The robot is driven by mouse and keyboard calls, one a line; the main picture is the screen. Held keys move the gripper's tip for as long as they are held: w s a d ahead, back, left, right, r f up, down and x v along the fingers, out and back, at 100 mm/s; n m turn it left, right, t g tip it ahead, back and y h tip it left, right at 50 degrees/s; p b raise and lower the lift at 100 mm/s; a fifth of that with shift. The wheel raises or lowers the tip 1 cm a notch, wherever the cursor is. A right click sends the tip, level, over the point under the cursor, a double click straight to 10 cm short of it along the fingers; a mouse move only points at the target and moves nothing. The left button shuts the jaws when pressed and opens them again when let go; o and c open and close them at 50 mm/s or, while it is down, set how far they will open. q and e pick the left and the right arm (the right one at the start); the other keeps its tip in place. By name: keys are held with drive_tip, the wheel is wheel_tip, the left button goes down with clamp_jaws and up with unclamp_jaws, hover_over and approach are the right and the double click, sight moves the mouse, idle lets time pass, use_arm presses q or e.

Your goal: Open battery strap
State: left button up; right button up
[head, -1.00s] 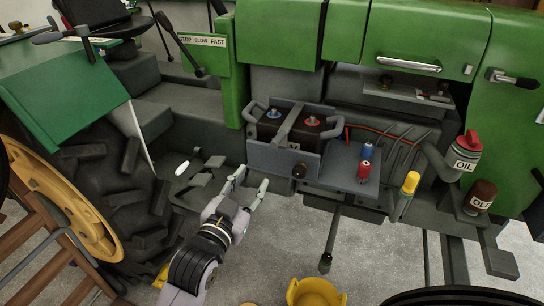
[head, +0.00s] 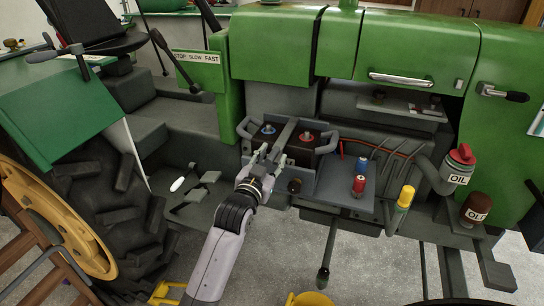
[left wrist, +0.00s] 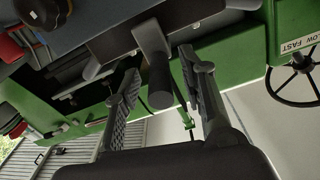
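The battery (head: 292,146) is a dark box with a blue and a red terminal, sitting in a grey tray (head: 306,182) on the tractor's side. The grey strap (head: 287,133) lies across its top. My left gripper (head: 267,153) is at the front of the tray, near the strap's front end, and partly hides it. In the left wrist view its two fingers (left wrist: 160,92) are apart, with a dark cylindrical bar end (left wrist: 160,88), apparently of the strap, showing between them. I cannot tell whether they touch it. My right gripper is not in view.
A round dark knob (head: 295,185) is on the tray front. To the right are red (head: 359,184) and blue (head: 361,166) small cylinders, a yellow-capped tube (head: 405,196) and an oil can (head: 459,165). A large tyre (head: 110,205) stands at left.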

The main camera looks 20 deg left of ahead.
use_arm(q)
drive_tip(key=shift+w, duration=0.35)
drive_tip(key=shift+c, duration=0.2)
clamp_jaws()
idle(0.5)
